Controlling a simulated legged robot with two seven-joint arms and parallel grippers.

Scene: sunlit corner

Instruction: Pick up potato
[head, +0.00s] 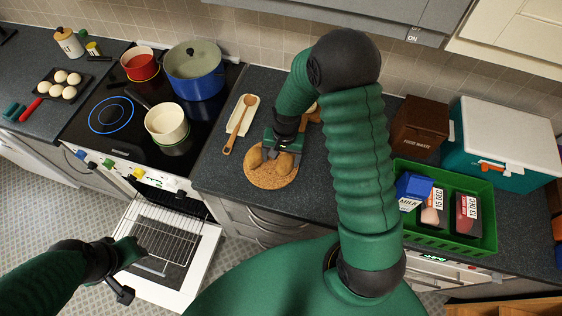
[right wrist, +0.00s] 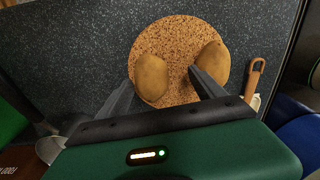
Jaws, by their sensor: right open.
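Two brown potatoes lie on a round cork mat (head: 262,181) on the dark counter. In the right wrist view, one potato (right wrist: 151,78) sits between the fingers of my right gripper (right wrist: 160,77). The other potato (right wrist: 213,60) lies just outside the right-hand finger. My right gripper (head: 272,152) is open, pointing down over the mat, and partly hides the potatoes in the head view. Whether a finger touches either potato is not clear. My left gripper (head: 124,272) is low at the left, in front of the open oven, away from the potatoes.
A wooden spoon (head: 230,138) on a white rest lies left of the mat. The black hob holds a blue pot (head: 195,85), a red pot (head: 140,68) and a cream pan (head: 166,124). A green crate (head: 483,230) stands right. The oven door (head: 190,272) hangs open.

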